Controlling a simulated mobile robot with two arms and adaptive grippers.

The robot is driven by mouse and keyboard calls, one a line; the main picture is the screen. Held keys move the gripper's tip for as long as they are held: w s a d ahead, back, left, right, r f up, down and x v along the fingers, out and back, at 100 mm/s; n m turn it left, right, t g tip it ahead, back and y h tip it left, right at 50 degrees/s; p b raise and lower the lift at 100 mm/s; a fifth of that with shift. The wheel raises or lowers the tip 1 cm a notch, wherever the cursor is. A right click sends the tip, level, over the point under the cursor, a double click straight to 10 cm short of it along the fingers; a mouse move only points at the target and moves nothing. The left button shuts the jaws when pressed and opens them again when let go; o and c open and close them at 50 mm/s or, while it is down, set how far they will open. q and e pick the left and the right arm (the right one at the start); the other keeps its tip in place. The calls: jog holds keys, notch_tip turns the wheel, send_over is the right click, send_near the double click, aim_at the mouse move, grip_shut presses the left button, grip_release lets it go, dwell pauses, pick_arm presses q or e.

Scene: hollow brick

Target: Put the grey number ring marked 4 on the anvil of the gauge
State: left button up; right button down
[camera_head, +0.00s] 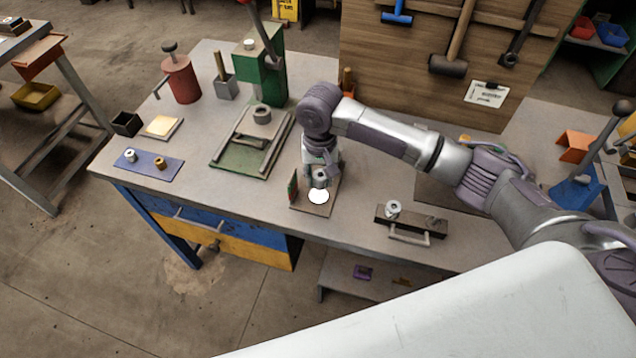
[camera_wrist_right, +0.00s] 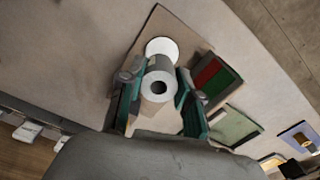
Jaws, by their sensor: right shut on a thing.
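My right gripper (camera_head: 320,174) is shut on a grey ring (camera_wrist_right: 160,86), which also shows in the head view (camera_head: 320,181). The ring's hole faces the wrist camera; no number is readable on it. The gauge is a brown base plate (camera_head: 308,207) with a small red and green panel (camera_head: 293,187) at its left. A round white disc, seemingly the anvil (camera_head: 318,197), lies on the plate. In the wrist view the ring partly covers the disc (camera_wrist_right: 162,47); I cannot tell whether they touch. My left gripper is out of view.
A blue mat (camera_head: 142,170) carries a silver ring and a brass ring. A green press (camera_head: 262,72) with a grey ring on its base stands behind left. A dark block (camera_head: 411,219) with a silver ring is to the right. Bench space left of the gauge is clear.

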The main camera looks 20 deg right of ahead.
aim_at(318, 194)
jog(key=shift+a+f, duration=0.15)
jog(key=shift+f, duration=0.05)
notch_tip(318, 194, down, 3)
jog(key=shift+f+p, duration=0.15)
jog(key=shift+p, duration=0.35)
jog(key=shift+f, duration=0.25)
jog(key=shift+f, duration=0.15)
jog(key=c, duration=0.8)
grip_release()
notch_tip(318, 194, up, 12)
jog(key=shift+r+b, duration=0.15)
jog(key=shift+b, duration=0.9)
